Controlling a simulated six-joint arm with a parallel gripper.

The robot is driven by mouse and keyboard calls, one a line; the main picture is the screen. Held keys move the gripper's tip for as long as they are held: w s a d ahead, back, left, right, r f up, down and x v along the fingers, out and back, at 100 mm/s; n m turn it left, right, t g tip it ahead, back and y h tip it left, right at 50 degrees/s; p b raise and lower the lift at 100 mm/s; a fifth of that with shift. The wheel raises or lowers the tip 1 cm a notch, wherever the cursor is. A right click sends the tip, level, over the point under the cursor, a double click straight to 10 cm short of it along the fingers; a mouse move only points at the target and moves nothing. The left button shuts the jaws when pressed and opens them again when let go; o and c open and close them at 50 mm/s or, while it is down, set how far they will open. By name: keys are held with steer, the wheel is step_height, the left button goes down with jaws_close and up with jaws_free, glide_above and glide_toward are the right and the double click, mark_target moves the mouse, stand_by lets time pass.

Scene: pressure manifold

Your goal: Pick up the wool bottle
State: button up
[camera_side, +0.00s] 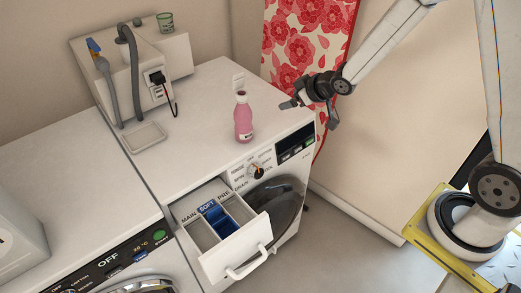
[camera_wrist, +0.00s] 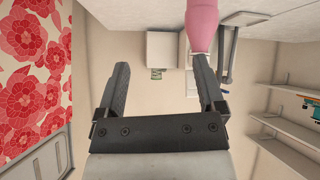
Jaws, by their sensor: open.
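A pink bottle (camera_side: 243,120) with a pale cap stands upright on top of the right-hand washing machine, near its front edge. Its small label is too small to read. In the wrist view a pink bottle (camera_wrist: 202,25) shows at the top, beyond the right finger and cut off by the frame edge. My gripper (camera_side: 309,113) is open and empty, to the right of the bottle and apart from it. Both spread fingers also show in the wrist view (camera_wrist: 160,65), with nothing between them.
The detergent drawer (camera_side: 262,225) is pulled out, with MAIN, SOFT and PRE compartments. A white box unit with a grey hose (camera_side: 130,70) and a shallow tray (camera_side: 145,137) are left of the bottle. A red floral board (camera_side: 300,45) stands behind my gripper.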

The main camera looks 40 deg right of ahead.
mark_target(242, 103)
steer(key=w+a+f+n+t+y, duration=0.3)
steer(key=w+n+y, duration=0.3)
steer(key=y, duration=0.5)
steer(key=shift+f+y, duration=0.4)
steer(key=shift+f, duration=0.1)
steer(key=shift+x, duration=1.3)
steer(key=shift+w, duration=0.1)
steer(key=shift+x, duration=2.55)
steer(key=shift+f, duration=0.1)
steer(key=shift+c, duration=0.2)
